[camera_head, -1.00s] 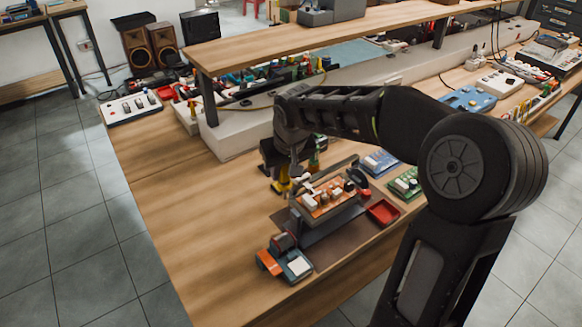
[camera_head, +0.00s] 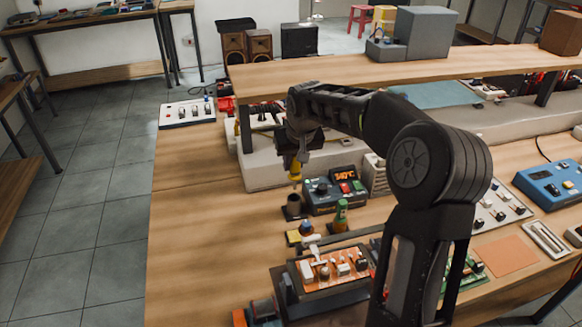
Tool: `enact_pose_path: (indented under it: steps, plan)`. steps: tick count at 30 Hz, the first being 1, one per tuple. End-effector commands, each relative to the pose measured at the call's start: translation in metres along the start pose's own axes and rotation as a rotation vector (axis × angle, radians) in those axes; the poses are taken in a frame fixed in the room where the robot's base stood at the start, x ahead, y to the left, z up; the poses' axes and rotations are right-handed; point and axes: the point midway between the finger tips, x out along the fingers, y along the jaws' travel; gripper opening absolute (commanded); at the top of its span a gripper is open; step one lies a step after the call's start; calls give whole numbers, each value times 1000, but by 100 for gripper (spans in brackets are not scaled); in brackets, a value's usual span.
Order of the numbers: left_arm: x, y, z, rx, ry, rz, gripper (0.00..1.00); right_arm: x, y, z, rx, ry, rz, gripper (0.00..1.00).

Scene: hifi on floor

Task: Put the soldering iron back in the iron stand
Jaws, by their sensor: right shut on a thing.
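My right gripper (camera_head: 293,161) is shut on the soldering iron (camera_head: 295,173), whose yellow part shows below the fingers and points down. The iron stand (camera_head: 293,208) looks like a small dark cup on a flat base. It stands on the bench directly below the iron in the picture. The iron's tip is too small to make out, so I cannot tell whether it is above the cup or inside its mouth. My left gripper is out of view.
A blue soldering station (camera_head: 322,201) with an orange display stands right of the stand. A green bottle (camera_head: 341,214) and a yellow sponge (camera_head: 293,238) are close by. A circuit board in a holder (camera_head: 325,272) lies nearer.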

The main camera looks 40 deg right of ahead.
Motion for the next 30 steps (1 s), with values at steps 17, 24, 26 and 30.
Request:
enact_pose_path:
  steps: [17,24,26,30]
  plan:
    - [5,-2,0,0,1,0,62,7,0,3,1,-1,0,0]
    - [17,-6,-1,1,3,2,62,23,0,10,1,0,0,0]
    - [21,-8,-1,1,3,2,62,29,0,12,1,0,0,0]
    - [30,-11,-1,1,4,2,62,40,0,16,0,0,0,0]
